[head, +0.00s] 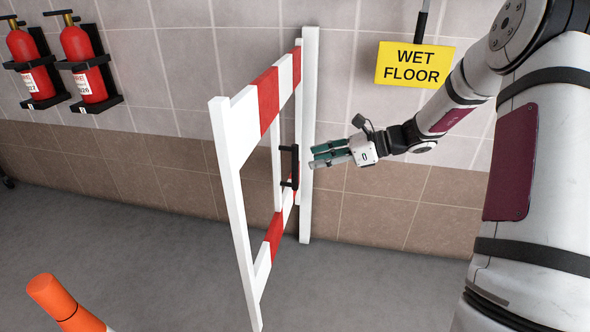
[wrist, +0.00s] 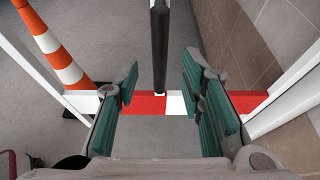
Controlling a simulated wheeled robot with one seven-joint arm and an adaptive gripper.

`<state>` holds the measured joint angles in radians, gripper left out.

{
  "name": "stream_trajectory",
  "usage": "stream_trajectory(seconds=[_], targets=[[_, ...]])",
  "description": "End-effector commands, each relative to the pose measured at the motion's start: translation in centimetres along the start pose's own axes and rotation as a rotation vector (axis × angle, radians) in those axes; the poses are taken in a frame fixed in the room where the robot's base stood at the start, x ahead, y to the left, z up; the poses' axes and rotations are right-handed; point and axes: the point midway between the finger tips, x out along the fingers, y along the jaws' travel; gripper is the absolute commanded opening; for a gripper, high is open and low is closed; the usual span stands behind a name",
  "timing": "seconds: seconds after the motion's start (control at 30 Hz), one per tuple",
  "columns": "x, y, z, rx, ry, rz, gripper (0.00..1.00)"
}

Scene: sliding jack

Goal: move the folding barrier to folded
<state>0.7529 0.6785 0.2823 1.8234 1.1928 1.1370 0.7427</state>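The folding barrier (head: 268,101) is a white frame with red and white striped rails. It stands swung out from the wall, with its far end at a white upright post (head: 309,130). A black vertical handle (head: 295,167) is fixed to the barrier; in the wrist view the handle (wrist: 160,48) appears as a dark bar ahead, lined up between the fingers. My gripper (head: 313,156) is just right of the handle, pointing left at it. In the wrist view its green-padded fingers (wrist: 160,78) are spread, with a gap on each side of the handle.
An orange and white cone (head: 62,302) stands on the floor at lower left; it also shows in the wrist view (wrist: 57,52). A yellow "WET FLOOR" sign (head: 415,65) hangs at the wall behind my arm. Fire extinguishers (head: 83,62) are mounted at upper left. Floor left of the barrier is mostly clear.

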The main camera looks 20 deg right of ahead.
Motion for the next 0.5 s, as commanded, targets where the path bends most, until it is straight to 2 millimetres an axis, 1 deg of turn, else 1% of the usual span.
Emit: stream_trajectory(seconds=[0.03,0.2,0.33,0.5], targets=[[1.2,0.1,-0.3,-0.001,0.0,0.002,0.36],[4.4,0.1,-0.2,0.0,0.0,0.003,0.36],[6.1,0.0,-0.2,0.001,0.001,0.002,0.36],[7.2,0.0,-0.1,0.001,0.001,0.0,0.36]])
